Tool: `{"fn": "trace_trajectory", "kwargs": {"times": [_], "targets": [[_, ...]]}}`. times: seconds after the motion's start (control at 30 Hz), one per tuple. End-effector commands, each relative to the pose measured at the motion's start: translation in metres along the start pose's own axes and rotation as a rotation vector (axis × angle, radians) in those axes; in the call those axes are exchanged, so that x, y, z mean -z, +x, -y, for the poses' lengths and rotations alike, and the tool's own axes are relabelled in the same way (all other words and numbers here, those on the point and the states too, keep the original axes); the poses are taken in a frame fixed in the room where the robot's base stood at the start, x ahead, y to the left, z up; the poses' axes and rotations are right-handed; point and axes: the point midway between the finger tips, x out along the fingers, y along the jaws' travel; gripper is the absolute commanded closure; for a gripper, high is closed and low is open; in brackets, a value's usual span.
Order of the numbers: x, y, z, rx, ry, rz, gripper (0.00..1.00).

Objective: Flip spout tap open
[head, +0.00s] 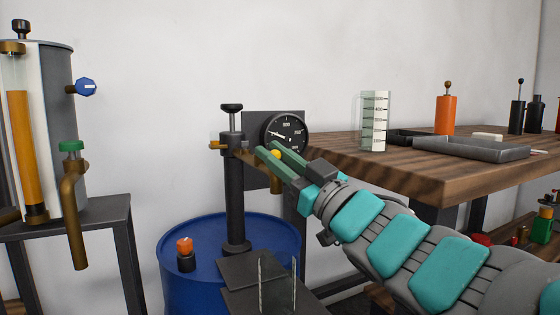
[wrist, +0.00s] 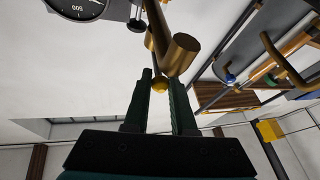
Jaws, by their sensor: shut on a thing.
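A black pump column (head: 234,195) stands on the blue drum, with a brass outlet and a brass spout (head: 276,185) hanging down on its right side. The spout shows large in the wrist view (wrist: 180,54). A small yellow ball knob (head: 276,153) of the tap sits by the spout. My gripper (head: 268,149) reaches in from the right, its green fingers at the tap. In the wrist view the yellow knob (wrist: 159,86) lies between the two fingers, which are shut on it. The fingers partly hide the tap's lever in the head view.
A round gauge (head: 285,134) on a dark plate is close behind my gripper. The blue drum (head: 185,275) carries an orange-capped fitting (head: 185,250). A wooden bench (head: 430,170) stands right, and a tank with a green-topped tap (head: 72,148) stands left.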

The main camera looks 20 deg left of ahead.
Motion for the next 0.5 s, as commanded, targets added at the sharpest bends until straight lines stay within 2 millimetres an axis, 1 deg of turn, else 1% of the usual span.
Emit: {"fn": "trace_trajectory", "kwargs": {"times": [0.03,0.43,0.47,0.5], "targets": [[-0.0002,-0.0002,0.0032,-0.009,-0.005,0.000,1.00],[0.0007,-0.0001,0.0020,-0.031,-0.012,0.008,1.00],[0.0007,-0.0001,0.0021,-0.031,-0.012,0.007,0.74],[0.0008,-0.0001,0.0021,-0.031,-0.013,0.007,0.69]]}}
